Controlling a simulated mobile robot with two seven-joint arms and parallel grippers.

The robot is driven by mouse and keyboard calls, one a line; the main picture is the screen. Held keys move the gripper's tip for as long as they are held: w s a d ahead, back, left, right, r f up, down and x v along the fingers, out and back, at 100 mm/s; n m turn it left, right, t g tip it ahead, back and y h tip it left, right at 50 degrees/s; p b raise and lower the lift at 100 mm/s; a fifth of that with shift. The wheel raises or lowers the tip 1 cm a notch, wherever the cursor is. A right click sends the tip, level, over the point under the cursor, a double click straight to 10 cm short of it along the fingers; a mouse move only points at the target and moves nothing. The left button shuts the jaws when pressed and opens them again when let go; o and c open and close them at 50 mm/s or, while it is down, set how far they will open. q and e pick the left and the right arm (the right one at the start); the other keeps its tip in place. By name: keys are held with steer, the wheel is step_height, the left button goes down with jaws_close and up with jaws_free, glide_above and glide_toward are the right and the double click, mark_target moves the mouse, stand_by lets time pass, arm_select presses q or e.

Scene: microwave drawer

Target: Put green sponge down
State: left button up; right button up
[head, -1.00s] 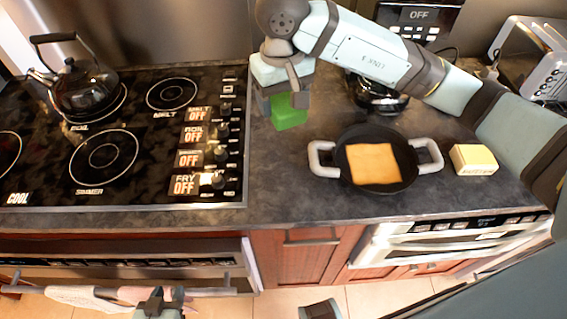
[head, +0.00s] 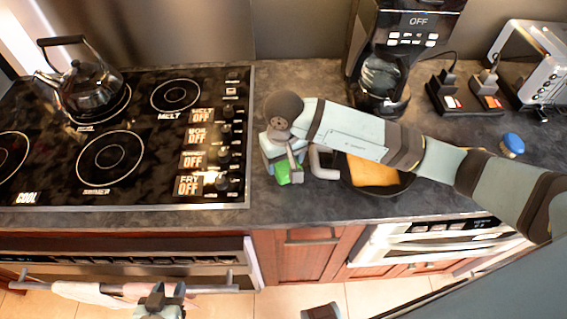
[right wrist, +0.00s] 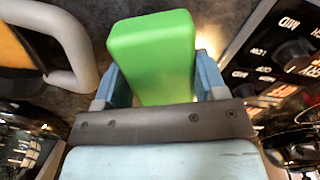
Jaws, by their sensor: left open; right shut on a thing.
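The green sponge (head: 284,174) is in my right gripper (head: 290,171), over the dark counter strip between the stove and the pan. In the right wrist view, the sponge (right wrist: 152,50) is a bright green block between the two blue-grey fingers of the right gripper (right wrist: 155,80). The gripper is shut on it. The sponge is low, near the counter, but I cannot tell whether it touches. My left gripper (head: 160,301) is open and low at the bottom edge, in front of the oven.
The stove (head: 150,200) with a kettle (head: 92,88) is left. A coffee maker (head: 385,60) stands behind.

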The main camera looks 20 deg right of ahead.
mark_target(283, 167)
step_height(283, 167, down, 2)
steer(key=shift+f, duration=0.25)
steer(key=shift+f, duration=0.25)
steer(key=o, duration=0.9)
steer(key=shift+r, duration=0.1)
steer(key=shift+r+p, duration=0.3)
steer(key=shift+r, duration=0.05)
step_height(283, 167, up, 10)
steer(key=shift+r+b, duration=0.25)
steer(key=shift+b, duration=0.95)
steer(key=shift+r, duration=0.6)
